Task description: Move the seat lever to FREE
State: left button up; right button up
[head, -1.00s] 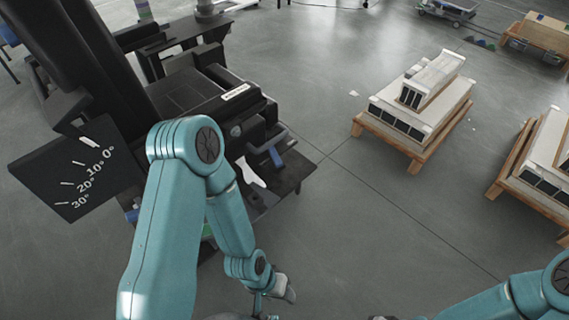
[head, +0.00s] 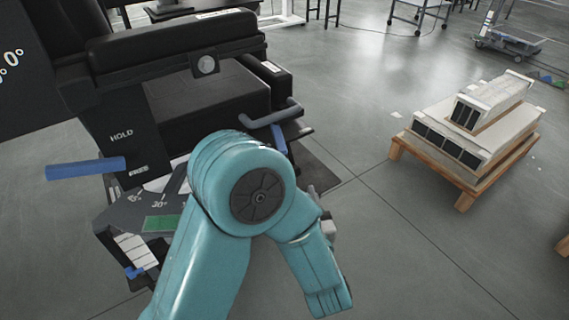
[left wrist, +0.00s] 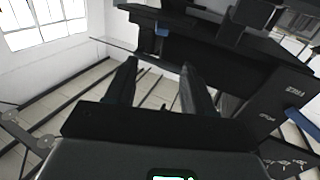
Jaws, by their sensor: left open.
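The seat lever is a blue bar (head: 85,168) at the left of the head view, on the side of the black seat (head: 210,105). It lies nearly level, with its inner end just left of the FREE label (head: 138,170) and below the HOLD label (head: 122,133). I cannot tell its exact setting. In the left wrist view my left gripper (left wrist: 160,80) is open, with nothing between its fingers. A blue bar, seemingly the lever (left wrist: 299,121), is at the right edge there, apart from the fingers. In the head view my arm hides this gripper. My right gripper is out of view.
A second blue handle (head: 270,118) is on the seat's right side. An angle plate (head: 150,205) with a green patch is below the seat. A pallet of white boxes (head: 470,135) stands at right. The floor between is clear.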

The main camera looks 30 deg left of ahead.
aim_at(283, 152)
pick_arm(q)
jog(key=b+x, duration=0.1)
jog(key=x, duration=1.4)
jog(key=shift+a+b, duration=0.25)
jog(key=shift+b, duration=0.15)
grip_shut()
